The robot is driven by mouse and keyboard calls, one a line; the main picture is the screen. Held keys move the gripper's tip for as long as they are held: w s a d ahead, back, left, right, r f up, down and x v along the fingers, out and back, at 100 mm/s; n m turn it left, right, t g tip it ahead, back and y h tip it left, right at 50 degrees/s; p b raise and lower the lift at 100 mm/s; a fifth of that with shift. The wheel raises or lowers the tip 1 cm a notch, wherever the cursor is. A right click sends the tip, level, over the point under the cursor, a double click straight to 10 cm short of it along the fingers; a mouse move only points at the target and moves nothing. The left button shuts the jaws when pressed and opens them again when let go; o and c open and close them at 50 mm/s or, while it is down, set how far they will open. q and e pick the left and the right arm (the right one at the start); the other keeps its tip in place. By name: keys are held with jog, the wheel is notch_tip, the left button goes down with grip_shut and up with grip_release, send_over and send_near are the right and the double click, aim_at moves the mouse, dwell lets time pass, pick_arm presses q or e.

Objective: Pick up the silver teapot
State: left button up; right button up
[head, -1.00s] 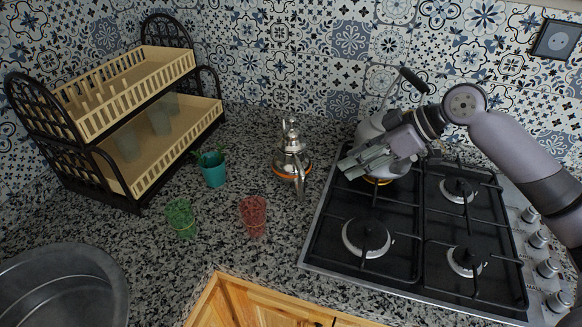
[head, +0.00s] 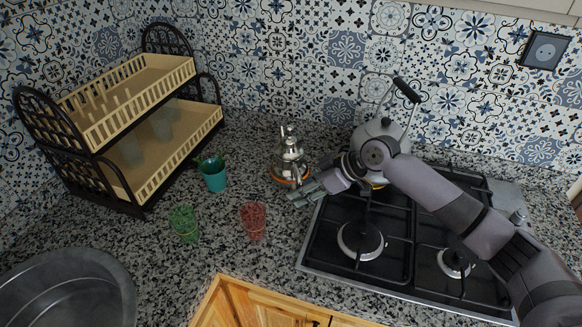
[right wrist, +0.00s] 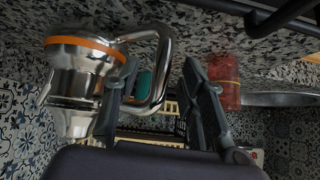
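The silver teapot (head: 290,165) stands upright on the granite counter, left of the stove, with an orange band near its base. It fills the left side of the right wrist view (right wrist: 78,72). Its curved metal handle (right wrist: 163,65) shows there between my fingers, partly behind the left one. My right gripper (head: 306,193) is beside the teapot, at its lower right in the head view. In the right wrist view my right gripper (right wrist: 155,85) is open, its fingers apart. I cannot tell whether a finger touches the teapot. My left gripper is not in view.
A red glass (head: 253,220), a green glass (head: 184,224) and a teal cup (head: 214,175) stand left of the teapot. A two-tier dish rack (head: 140,185) is at the left. A kettle (head: 372,132) stands on the black gas stove (head: 400,240). A dark basin (head: 65,290) is front left.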

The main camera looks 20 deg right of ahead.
jog(key=shift+w+a+f, duration=0.25)
jog(key=shift+a+f, duration=0.2)
jog(key=shift+f, duration=0.05)
jog(key=shift+c, duration=0.4)
grip_shut()
jog(key=shift+w+r, duration=0.1)
jog(key=shift+r, duration=0.05)
dwell(0.4)
